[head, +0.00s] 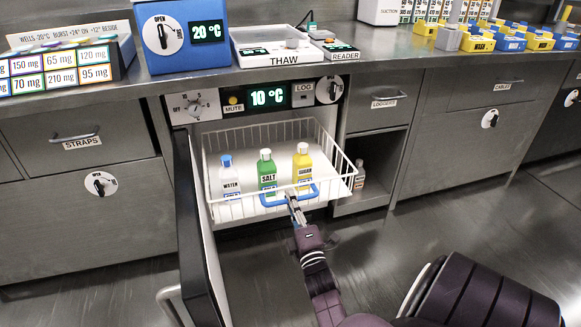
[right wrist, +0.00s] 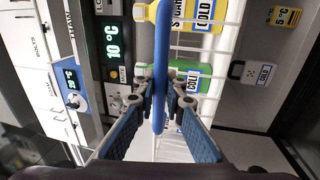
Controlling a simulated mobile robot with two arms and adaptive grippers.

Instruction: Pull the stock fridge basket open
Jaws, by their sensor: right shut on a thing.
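The stock fridge basket (head: 340,150) is a white wire basket that juts out of the open fridge compartment under the counter. Its blue handle (head: 272,203) is on the front side. In the right wrist view the blue handle (right wrist: 159,110) runs between the closed fingertips of my gripper (right wrist: 160,84). A water bottle (head: 228,178), a green salt bottle (head: 267,173) and a yellow sugar bottle (head: 302,165) stand upright in the basket. My left gripper is out of view.
The fridge door (head: 197,240) stands open on the left side of the basket. A control panel (head: 266,97) reading 10 °C is above it. An open cubby (head: 376,165) with a small bottle is to the right. The floor (head: 400,250) in front looks free.

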